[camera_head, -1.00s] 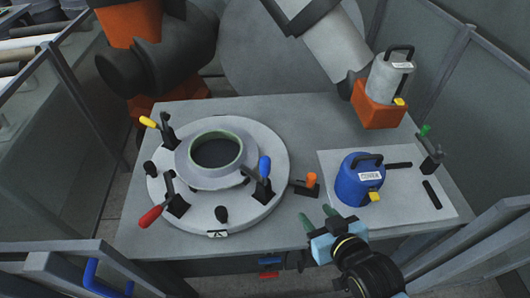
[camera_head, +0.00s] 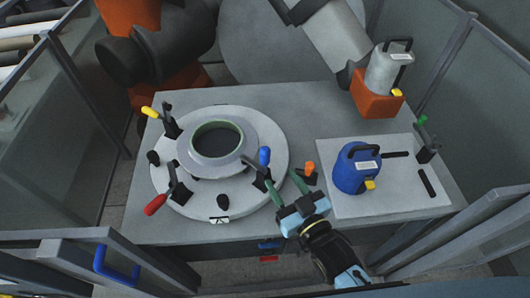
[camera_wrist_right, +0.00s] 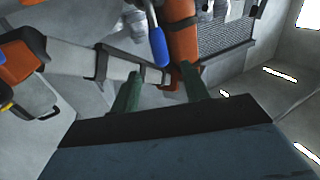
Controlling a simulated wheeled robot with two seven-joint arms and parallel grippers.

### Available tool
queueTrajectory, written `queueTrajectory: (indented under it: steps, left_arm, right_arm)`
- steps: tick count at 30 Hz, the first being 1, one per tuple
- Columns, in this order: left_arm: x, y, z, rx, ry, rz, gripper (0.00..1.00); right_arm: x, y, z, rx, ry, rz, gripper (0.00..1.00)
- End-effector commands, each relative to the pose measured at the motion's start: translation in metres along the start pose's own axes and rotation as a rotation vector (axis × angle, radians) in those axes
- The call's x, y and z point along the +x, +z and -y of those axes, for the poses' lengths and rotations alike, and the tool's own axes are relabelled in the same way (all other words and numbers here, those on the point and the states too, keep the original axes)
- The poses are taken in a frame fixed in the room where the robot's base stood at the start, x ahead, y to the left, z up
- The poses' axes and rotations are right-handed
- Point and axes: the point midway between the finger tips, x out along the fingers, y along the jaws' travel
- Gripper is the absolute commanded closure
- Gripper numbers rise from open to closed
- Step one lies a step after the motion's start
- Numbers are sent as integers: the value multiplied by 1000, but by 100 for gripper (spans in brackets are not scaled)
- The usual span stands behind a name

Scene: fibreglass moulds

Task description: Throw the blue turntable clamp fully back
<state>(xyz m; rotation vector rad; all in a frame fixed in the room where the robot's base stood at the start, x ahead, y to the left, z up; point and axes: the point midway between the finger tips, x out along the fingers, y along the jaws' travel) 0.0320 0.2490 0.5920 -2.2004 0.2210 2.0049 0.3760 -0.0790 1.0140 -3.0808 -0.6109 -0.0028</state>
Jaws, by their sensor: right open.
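The blue turntable clamp has a blue handle (camera_head: 264,157) standing upright at the right side of the round turntable (camera_head: 165,200). My right gripper (camera_head: 284,186) is close to it, just in front and to the right, with its two green fingers apart and nothing between them. In the right wrist view the blue handle (camera_wrist_right: 158,46) hangs just beyond the open fingers (camera_wrist_right: 158,92), between their lines. I cannot tell whether a finger touches the clamp. My left gripper is not in view.
A yellow handle (camera_head: 150,113) and a red handle (camera_head: 155,204) are on the turntable's left. A blue canister (camera_head: 350,177) stands on the right plate (camera_head: 400,200). Rails flank the table's front corners.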

Motion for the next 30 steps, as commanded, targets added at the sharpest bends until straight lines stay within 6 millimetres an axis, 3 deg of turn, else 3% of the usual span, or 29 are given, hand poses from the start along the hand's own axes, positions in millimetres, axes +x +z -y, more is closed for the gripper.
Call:
queueTrajectory:
  steps: [6, 12, 18, 27, 30]
  left_arm:
    - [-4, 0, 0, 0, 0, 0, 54]
    - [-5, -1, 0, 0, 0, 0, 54]
    - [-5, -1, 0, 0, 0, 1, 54]
    - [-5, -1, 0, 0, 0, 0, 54]
    - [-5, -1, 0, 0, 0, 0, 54]
  right_arm:
    - [49, -2, 0, -1, 0, -3, 54]
    - [81, -1, 0, -1, 1, 0, 54]
    - [95, 0, 0, -1, 0, 2, 54]
    - [96, 0, 0, 0, 1, 1, 54]
    - [96, 0, 0, 0, 1, 2, 67]
